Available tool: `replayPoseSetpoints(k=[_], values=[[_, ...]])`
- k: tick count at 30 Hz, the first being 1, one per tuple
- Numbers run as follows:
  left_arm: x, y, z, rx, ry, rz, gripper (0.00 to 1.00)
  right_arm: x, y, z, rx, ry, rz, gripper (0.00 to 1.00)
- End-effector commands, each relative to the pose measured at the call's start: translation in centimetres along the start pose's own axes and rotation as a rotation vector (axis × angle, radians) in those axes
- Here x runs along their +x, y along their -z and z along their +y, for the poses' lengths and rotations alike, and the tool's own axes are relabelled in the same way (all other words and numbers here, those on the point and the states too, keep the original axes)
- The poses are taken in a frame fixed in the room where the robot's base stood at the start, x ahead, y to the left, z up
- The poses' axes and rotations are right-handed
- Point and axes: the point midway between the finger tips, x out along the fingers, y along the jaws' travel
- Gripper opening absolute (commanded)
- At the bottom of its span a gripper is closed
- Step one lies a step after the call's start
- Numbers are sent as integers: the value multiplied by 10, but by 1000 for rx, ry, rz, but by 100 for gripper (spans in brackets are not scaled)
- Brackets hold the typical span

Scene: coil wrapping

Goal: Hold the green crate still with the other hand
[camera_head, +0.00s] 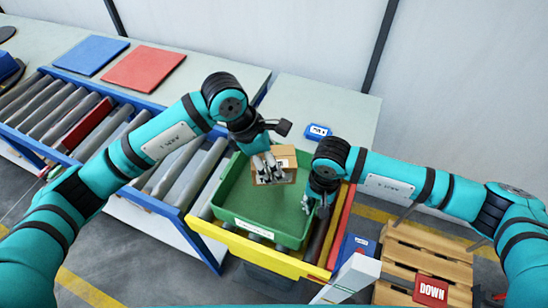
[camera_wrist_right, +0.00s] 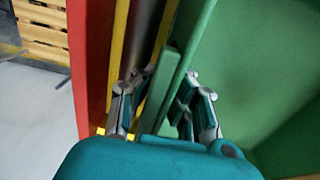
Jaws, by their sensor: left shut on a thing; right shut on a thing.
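The green crate (camera_head: 262,208) stands upright on the yellow-edged end of the roller conveyor, with a white label on its front wall. It also shows in the right wrist view (camera_wrist_right: 235,75). My right gripper (camera_head: 314,203) is at the crate's right wall. In the right wrist view, my right gripper (camera_wrist_right: 163,88) has one finger on each side of the rim and is shut on it. My left gripper (camera_head: 268,172) is shut on a small brown cardboard box (camera_head: 284,159), held over or inside the crate; whether the box touches the floor is unclear.
A roller conveyor (camera_head: 188,172) runs to the left, with a red piece (camera_head: 86,124) on it. A blue item (camera_head: 318,131) lies on the table behind. A wooden pallet (camera_head: 425,262) with a red DOWN box (camera_head: 430,290) and a white box (camera_head: 352,278) are at right.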

Motion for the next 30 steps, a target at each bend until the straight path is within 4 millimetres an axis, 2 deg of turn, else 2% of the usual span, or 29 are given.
replayPoseSetpoints(k=[8, 30], values=[[8, 3, 1, -1, -1, -2, 6, 0, 0, 0, 0, 1, 1, 0], [53, 21, 0, 0, -1, -3, 6, 0, 0, 0, 0, 1, 0, 0]])
